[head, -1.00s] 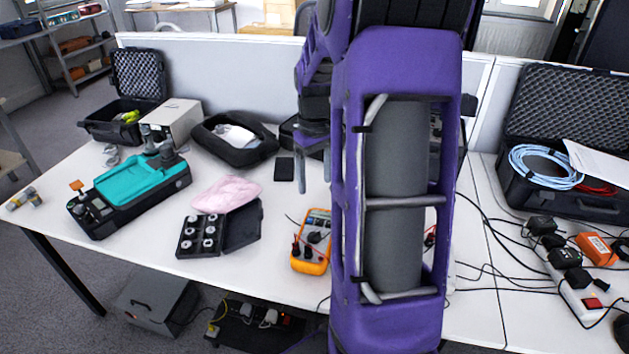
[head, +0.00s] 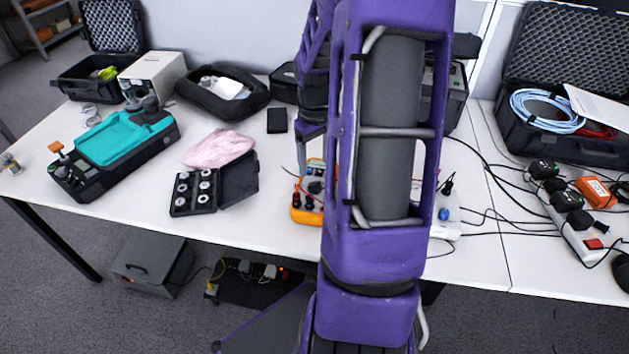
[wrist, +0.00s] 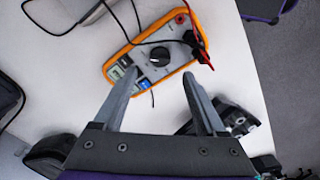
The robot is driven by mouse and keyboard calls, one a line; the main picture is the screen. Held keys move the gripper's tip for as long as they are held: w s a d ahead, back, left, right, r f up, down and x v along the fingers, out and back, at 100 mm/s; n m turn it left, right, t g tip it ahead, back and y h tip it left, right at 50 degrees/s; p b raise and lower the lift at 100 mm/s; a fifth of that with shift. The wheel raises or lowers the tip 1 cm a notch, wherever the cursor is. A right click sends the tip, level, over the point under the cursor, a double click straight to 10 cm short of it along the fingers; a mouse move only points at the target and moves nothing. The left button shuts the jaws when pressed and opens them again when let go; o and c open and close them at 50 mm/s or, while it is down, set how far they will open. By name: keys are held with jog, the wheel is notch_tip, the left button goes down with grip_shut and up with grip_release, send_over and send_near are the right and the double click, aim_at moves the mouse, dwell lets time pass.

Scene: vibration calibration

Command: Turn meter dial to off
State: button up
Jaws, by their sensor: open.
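The orange multimeter (head: 303,210) lies on the white table, partly hidden behind my purple arm in the head view. In the wrist view the meter (wrist: 114,72) lies face up, with a round black dial (wrist: 160,57) in the middle of its face. Red and black leads are plugged in at one end. My gripper (wrist: 158,75) is open and empty, its fingers pointing toward the meter. The dial shows in the gap beyond the fingertips, apart from them. The left fingertip overlaps the meter's edge in the picture. The dial's exact setting is too small to read.
A black case of round parts (head: 194,192) and a pink cloth (head: 218,149) lie left of the meter. A teal-topped device (head: 120,140) is farther left. Cables and a power strip (head: 585,240) lie to the right. The table's front edge is close to the meter.

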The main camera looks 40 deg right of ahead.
aim_at(315, 183)
notch_tip(315, 183, down, 6)
jog(key=shift+f+b, duration=0.2)
jog(key=shift+b, duration=0.3)
grip_shut()
